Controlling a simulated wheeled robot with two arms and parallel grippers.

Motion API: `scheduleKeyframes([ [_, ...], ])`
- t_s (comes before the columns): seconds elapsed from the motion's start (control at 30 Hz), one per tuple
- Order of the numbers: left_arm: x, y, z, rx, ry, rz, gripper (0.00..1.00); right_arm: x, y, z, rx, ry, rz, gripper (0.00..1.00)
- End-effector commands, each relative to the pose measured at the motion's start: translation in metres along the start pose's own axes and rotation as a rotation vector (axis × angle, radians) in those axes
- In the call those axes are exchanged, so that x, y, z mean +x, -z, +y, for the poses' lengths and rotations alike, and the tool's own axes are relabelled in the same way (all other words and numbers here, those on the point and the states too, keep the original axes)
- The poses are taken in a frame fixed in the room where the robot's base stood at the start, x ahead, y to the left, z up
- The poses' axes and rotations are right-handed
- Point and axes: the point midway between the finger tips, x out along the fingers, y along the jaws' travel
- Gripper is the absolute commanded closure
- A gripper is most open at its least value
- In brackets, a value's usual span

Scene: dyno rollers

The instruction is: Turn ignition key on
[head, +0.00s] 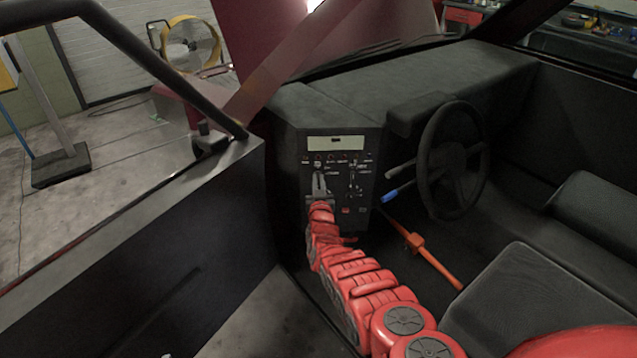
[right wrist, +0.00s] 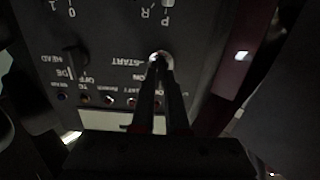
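The dash control panel (head: 372,185) stands ahead of me, left of the steering wheel. In the right wrist view the round metal ignition switch (right wrist: 166,54) shows among the START and ON labels. My right gripper (right wrist: 160,62) has its two fingertips close together at the front of this switch. The fingers appear closed on the ignition key, which is mostly hidden between them, so its exact angle is unclear. In the head view my right gripper (head: 319,184) is at the left part of the panel, with my red arm behind it. My left gripper is not in view.
A black knob (right wrist: 74,55) and a row of small indicators (right wrist: 108,99) are near the fingers. The steering wheel (head: 453,160), a blue-tipped lever (head: 390,197) and an orange lever (head: 430,258) are to the right. The open door (head: 150,260) is at left.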

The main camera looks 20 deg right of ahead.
Motion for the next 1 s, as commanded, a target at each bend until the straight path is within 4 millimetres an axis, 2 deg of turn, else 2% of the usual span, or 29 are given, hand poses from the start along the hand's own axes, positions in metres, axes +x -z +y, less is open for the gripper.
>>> scheduleKeyframes([
  [1.0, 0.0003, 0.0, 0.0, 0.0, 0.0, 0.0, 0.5, 0.0, 0.0002, 0.0012, 0.072, -0.001, 0.001, 1.0],
])
